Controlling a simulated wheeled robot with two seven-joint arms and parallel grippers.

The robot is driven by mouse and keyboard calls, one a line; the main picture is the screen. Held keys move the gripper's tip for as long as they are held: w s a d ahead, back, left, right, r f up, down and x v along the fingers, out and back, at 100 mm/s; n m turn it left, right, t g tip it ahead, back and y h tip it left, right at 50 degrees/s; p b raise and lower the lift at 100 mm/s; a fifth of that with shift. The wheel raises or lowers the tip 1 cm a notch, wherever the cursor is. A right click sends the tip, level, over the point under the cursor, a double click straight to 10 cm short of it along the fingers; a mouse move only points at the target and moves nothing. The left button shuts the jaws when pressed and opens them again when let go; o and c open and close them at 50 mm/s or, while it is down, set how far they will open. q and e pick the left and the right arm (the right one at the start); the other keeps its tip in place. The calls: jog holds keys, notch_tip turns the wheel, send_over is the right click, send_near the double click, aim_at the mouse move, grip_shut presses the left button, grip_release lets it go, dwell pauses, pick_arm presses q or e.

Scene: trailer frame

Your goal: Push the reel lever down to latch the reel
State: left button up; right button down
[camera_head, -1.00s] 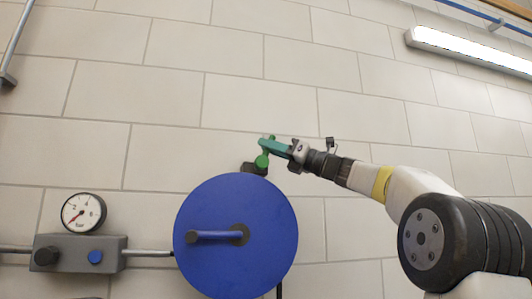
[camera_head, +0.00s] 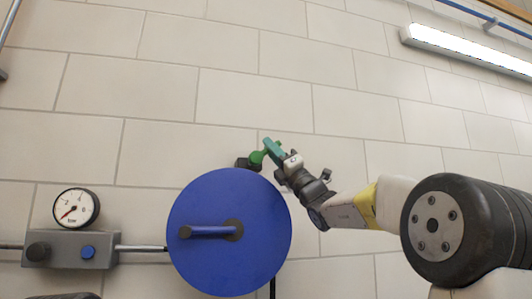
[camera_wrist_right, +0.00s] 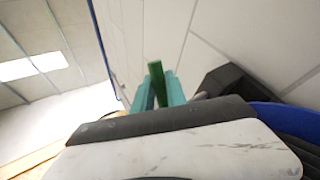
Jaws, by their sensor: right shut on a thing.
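The blue round reel (camera_head: 205,262) hangs on the tiled wall in the head view, with a crank handle (camera_head: 210,232) on its face. The green reel lever (camera_head: 257,157) sticks out of a dark block (camera_head: 243,163) at the reel's upper edge. My right gripper (camera_head: 268,150) has teal fingers shut on the lever, beside the block. In the right wrist view the lever's green end (camera_wrist_right: 157,68) stands between the teal fingers (camera_wrist_right: 158,92), and the dark block (camera_wrist_right: 228,88) is to the right. The block's inner mechanism is hidden. My left gripper is not in view.
A pressure gauge (camera_head: 76,207) sits on a grey box (camera_head: 72,249) left of the reel, joined by a pipe (camera_head: 140,248). The tiled wall (camera_head: 160,100) above the reel is bare. A lit lamp (camera_head: 465,50) is at the upper right.

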jog(key=shift+f, duration=0.1)
dwell(0.3)
jog(key=c, duration=1.3)
grip_release()
jog(key=shift+t, duration=0.3)
jog(key=shift+c, duration=0.2)
jog(key=shift+d, duration=0.1)
jog(key=v, duration=0.7)
jog(key=shift+s+d+f, duration=0.2)
jog(key=shift+d, duration=0.05)
